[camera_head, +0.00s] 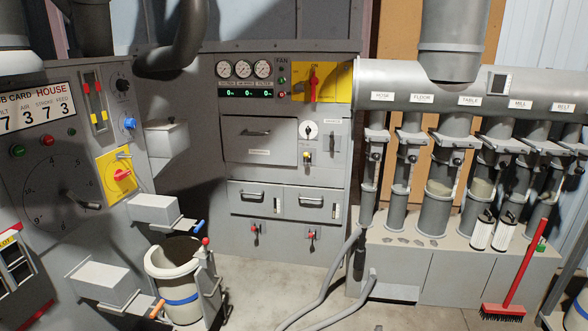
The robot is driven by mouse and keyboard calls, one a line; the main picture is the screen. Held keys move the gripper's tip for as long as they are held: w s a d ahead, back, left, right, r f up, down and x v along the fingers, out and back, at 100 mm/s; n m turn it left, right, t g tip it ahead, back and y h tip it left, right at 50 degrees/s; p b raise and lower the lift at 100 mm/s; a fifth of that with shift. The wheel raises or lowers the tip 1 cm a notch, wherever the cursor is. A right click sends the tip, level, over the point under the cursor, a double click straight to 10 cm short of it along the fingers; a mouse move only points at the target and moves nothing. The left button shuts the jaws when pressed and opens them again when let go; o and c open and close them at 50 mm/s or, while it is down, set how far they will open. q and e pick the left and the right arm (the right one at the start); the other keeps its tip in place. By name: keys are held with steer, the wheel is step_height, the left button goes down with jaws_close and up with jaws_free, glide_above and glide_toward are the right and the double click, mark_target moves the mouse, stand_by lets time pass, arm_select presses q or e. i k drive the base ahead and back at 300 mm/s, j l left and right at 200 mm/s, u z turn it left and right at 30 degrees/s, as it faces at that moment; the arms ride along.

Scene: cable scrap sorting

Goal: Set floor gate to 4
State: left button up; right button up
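The floor gate (409,136) is a flat grey slide on the second pipe from the left, under the FLOOR label (422,97) on the big horizontal duct (450,79). A small dark knob or clamp (411,158) sits below the plate. The gate's scale marks are too small to read, so I cannot tell its setting. Neither of my grippers shows in this view.
Neighbouring gates hang under labels reading HOSE (382,95), TABLE (469,100), MILL (520,104) and BELT (567,106). A grey hose (333,281) and red broom (524,263) stand in front. A bin (175,281) stands left.

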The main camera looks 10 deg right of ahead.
mark_target(406, 140)
steer(key=i+l+u, duration=0.1)
steer(key=i+l, duration=0.25)
steer(key=i, duration=0.15)
steer(key=i+l+u, duration=0.1)
steer(key=i+l, duration=0.3)
steer(key=i+l+u, duration=0.1)
steer(key=i+l, duration=0.25)
steer(key=i+l+u, duration=0.1)
steer(key=i+l, duration=0.25)
steer(key=l, duration=0.2)
